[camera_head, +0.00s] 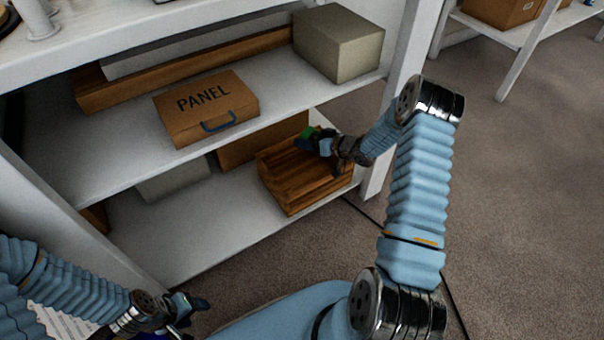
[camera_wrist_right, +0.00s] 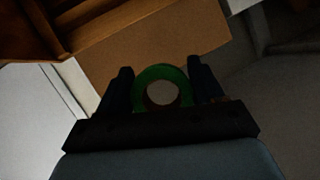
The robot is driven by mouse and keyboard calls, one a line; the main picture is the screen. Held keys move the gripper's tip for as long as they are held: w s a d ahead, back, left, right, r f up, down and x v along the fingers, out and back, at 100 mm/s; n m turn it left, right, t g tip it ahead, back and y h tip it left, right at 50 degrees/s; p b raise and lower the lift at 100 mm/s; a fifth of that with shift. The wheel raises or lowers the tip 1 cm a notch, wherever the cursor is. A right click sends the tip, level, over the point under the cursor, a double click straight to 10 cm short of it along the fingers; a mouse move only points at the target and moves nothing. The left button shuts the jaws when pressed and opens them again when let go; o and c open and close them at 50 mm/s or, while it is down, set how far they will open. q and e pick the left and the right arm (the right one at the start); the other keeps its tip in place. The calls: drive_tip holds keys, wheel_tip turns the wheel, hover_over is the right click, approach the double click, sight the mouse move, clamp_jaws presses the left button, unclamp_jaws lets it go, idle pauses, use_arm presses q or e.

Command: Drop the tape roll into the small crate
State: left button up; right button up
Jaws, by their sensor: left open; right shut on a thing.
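The green tape roll (camera_head: 307,136) is held in my right gripper (camera_head: 318,143), over the small wooden crate (camera_head: 290,191) on the lower shelf. In the right wrist view the green ring of the tape roll (camera_wrist_right: 160,73) sits between the two dark fingers of the right gripper (camera_wrist_right: 160,85), which are shut on it. The crate shows slatted walls, and part of its inside is hidden by the gripper. My left gripper (camera_head: 188,305) is low at the bottom left, open and empty, away from the crate.
The upper shelf holds a PANEL box (camera_head: 205,107) with a blue handle and a grey-beige box (camera_head: 338,43). Its edge lies close above the crate. A cardboard box (camera_head: 262,140) stands behind the crate. A white shelf post (camera_head: 402,60) rises at the right. The lower shelf's front left is clear.

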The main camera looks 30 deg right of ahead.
wheel_tip(320, 180, down, 5)
drive_tip(key=b, duration=0.3)
drive_tip(key=shift+a, duration=0.1)
drive_tip(key=o, duration=1.1)
drive_tip(key=p+v, duration=0.1)
drive_tip(key=v, duration=1.2)
drive_tip(key=shift+s+d+r+p, duration=0.25)
drive_tip(key=shift+p, duration=0.1)
drive_tip(key=shift+s, duration=0.1)
